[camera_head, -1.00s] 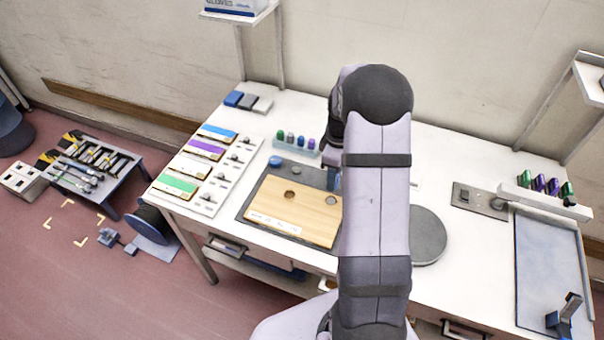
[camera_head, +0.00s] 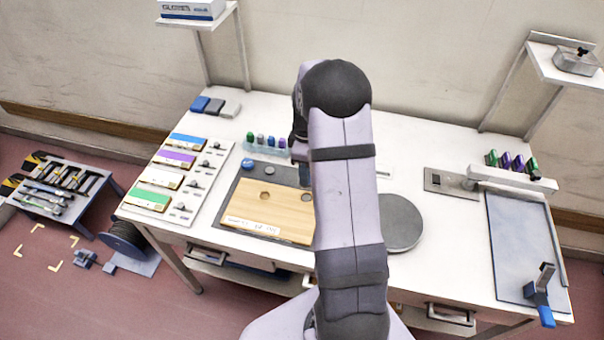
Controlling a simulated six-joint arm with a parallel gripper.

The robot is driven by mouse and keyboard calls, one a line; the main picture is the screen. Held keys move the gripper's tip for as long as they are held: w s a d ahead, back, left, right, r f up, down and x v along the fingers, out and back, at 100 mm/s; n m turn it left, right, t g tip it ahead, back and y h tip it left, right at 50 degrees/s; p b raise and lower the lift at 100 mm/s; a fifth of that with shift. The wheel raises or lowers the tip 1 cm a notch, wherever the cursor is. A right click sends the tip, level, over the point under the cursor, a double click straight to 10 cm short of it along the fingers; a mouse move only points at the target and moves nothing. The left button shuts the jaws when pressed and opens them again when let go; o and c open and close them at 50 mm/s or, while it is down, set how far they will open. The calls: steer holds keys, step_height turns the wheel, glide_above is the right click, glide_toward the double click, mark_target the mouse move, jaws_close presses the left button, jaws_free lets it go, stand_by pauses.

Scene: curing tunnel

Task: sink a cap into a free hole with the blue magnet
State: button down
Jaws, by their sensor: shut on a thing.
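A light wooden board (camera_head: 262,217) lies on a dark mat (camera_head: 233,206) at the middle left of the table. A hole (camera_head: 267,197) shows near its back edge, and my arm covers its right part. A blue cap (camera_head: 248,164) and a grey cap (camera_head: 269,171) sit on the mat behind the board. My gripper (camera_head: 300,171) is above the back right of the board, shut and pointing down, partly hidden by my arm. The blue magnet seems to be in it; its tip is hard to make out.
A rack (camera_head: 263,149) with several coloured pieces stands behind the mat. A panel (camera_head: 180,184) with coloured labels lies to the left. A round grey disc (camera_head: 402,226) is right of my arm. A blue-grey tray (camera_head: 522,245) lies at the far right.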

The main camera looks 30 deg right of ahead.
steer(key=w+a, duration=0.2)
steer(key=w, duration=0.6)
steer(key=w+a+p, duration=0.1)
steer(key=w+a, duration=0.1)
steer(key=w, duration=0.6)
steer(key=shift+a+f, duration=0.25)
steer(key=shift+f, duration=0.05)
steer(key=shift+f, duration=0.15)
steer(key=shift+f+b, duration=1.8)
steer(key=shift+f, duration=1.1)
steer(key=shift+s+f+b, duration=0.1)
steer(key=shift+f+b, duration=0.4)
steer(key=shift+b, duration=0.15)
steer(key=shift+r, duration=0.25)
steer(key=shift+r+p, duration=0.65)
steer(key=shift+r, duration=0.3)
steer(key=shift+r+p, duration=0.75)
steer(key=shift+r, duration=0.6)
